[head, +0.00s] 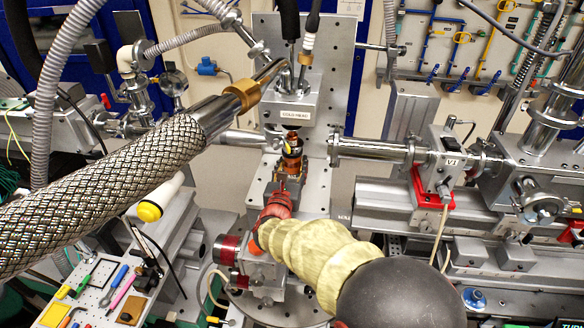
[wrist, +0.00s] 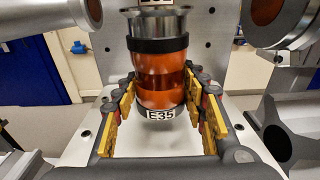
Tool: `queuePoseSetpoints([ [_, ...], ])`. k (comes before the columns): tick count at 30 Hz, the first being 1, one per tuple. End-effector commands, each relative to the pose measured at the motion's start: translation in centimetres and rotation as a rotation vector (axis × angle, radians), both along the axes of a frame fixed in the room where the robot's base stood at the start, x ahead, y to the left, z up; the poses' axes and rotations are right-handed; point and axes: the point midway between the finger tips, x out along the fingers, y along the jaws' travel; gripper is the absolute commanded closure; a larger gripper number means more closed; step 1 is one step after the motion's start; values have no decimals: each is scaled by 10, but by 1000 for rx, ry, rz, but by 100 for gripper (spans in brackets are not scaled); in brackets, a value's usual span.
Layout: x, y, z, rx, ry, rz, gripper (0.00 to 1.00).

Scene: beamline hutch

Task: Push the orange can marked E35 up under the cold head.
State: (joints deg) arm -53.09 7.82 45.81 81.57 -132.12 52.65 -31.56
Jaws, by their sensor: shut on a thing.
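The orange can marked E35 (wrist: 161,97) stands upright between the yellow pads of my gripper (wrist: 160,90) in the wrist view. Its label faces the wrist camera at the can's lower edge. A dark band and a steel flange show above the orange part. In the head view the can (head: 291,164) is directly below the cold head (head: 296,108), a grey block with a label. My gripper (head: 287,185) is shut on the can from the front. I cannot tell whether the can's top touches the cold head.
A braided hose (head: 110,185) crosses the left foreground of the head view. A steel beam pipe (head: 370,150) lies right of the can, near the V1 valve (head: 449,160). A tool board (head: 100,290) is at lower left. A perforated grey plate (head: 335,75) stands behind.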

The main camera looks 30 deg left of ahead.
Motion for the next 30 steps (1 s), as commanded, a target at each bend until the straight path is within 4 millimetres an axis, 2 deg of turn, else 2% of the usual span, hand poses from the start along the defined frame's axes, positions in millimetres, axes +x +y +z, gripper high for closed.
queuePoseSetpoints([
  [27,0,0,43,1,-1,0,100],
  [30,0,0,42,0,0,0,100],
])
